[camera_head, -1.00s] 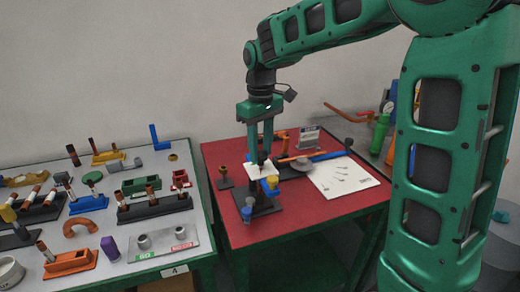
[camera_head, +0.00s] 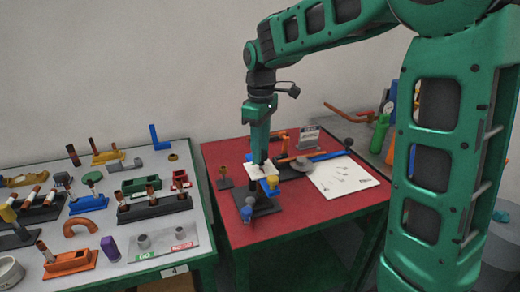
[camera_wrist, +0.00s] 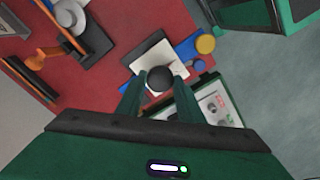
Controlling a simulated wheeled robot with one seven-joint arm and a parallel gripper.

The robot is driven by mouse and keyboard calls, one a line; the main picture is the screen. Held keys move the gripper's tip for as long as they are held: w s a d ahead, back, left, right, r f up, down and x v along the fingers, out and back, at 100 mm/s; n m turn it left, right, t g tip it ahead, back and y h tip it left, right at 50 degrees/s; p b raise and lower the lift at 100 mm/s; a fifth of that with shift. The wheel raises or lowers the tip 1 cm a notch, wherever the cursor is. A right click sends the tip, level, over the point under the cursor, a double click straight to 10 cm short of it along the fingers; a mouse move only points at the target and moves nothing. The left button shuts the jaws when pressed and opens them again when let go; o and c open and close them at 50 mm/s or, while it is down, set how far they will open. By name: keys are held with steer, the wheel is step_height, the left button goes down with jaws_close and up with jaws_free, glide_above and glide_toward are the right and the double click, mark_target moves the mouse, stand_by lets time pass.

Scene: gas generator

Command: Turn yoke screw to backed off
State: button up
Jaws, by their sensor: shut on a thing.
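The yoke screw's dark round knob (camera_wrist: 159,79) sits between the two fingertips of my gripper (camera_wrist: 158,82) in the wrist view. The fingers are shut on it from both sides. Below the knob is a white square plate (camera_wrist: 143,56). In the head view my gripper (camera_head: 260,160) points straight down over the white plate (camera_head: 270,169), on a stand with a dark base (camera_head: 268,206) on the red table. The knob is hidden by the fingers there. The screw's shaft and thread do not show, so I cannot tell how far it is turned.
Blue and yellow parts (camera_head: 271,184) are beside the plate. A white sheet (camera_head: 342,178) lies on the red table (camera_head: 300,218) to the right. A grey-white table (camera_head: 95,215) with several fittings stands at the left. An orange valve piece (camera_wrist: 36,58) shows in the wrist view.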

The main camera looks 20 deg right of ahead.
steer(key=shift+w+r, duration=0.1)
steer(key=shift+w, duration=0.1)
steer(key=o, duration=1.1)
steer(key=shift+c, duration=0.2)
steer(key=shift+s, duration=0.1)
step_height(320, 180, up, 11)
steer(key=shift+f, duration=0.2)
